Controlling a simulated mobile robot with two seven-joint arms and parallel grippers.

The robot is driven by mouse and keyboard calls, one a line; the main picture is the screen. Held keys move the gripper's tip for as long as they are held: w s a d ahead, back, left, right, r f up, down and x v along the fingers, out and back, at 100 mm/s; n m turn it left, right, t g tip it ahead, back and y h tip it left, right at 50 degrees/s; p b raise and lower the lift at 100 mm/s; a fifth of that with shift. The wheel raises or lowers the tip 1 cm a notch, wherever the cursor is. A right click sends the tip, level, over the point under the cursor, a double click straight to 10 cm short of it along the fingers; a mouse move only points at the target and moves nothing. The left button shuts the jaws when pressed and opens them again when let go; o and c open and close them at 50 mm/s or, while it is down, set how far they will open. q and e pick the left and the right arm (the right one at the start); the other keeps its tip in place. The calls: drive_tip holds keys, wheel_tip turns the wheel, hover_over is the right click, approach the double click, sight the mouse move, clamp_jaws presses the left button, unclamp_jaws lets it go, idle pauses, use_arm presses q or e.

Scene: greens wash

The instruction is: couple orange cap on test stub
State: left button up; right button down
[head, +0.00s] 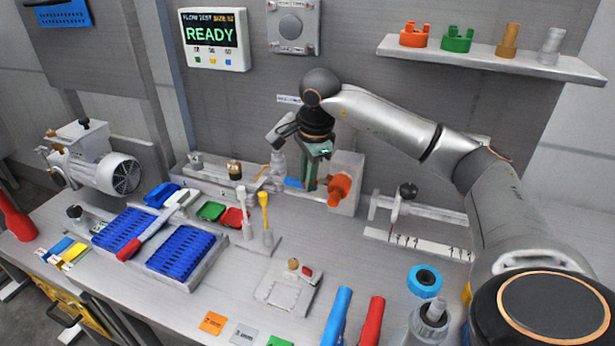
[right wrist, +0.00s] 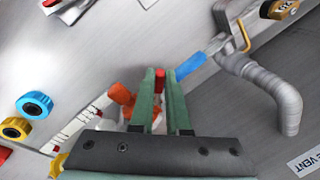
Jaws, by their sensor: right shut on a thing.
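My right gripper (head: 314,180) has long green fingers and points down at the back of the bench. In the right wrist view its fingertips (right wrist: 162,74) are shut on a small red piece (right wrist: 160,80). I cannot tell whether this piece belongs to an orange part. An orange fitting (head: 340,188) sits just right of the fingers, at a pale box. It also shows left of the fingers in the right wrist view (right wrist: 121,96). An orange cap (head: 414,37) stands on the wall shelf. I cannot tell which fitting is the test stub. My left gripper is out of view.
A blue handle (right wrist: 189,67) and a grey bent pipe (right wrist: 262,78) lie close to the fingers. A clamp stand with a ruler (head: 418,243) is right of the box. Blue trays (head: 180,250) fill the left bench. The shelf (head: 490,60) holds several fittings.

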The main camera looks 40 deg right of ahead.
drive_tip(key=shift+s, duration=0.1)
drive_tip(key=shift+s+f+n+t+b, duration=0.15)
drive_tip(key=shift+s+n+b, duration=0.3)
drive_tip(key=shift+n, duration=0.6)
drive_tip(key=shift+s+f+n+t+b, duration=0.1)
drive_tip(key=shift+s+n+t+b, duration=0.15)
drive_tip(key=shift+s+n, duration=0.55)
drive_tip(key=shift+s+f+n+t+b, duration=0.2)
drive_tip(key=shift+n+b, duration=0.25)
drive_tip(key=shift+n, duration=0.8)
drive_tip(key=shift+r, duration=0.1)
drive_tip(key=c, duration=0.9)
unclamp_jaws()
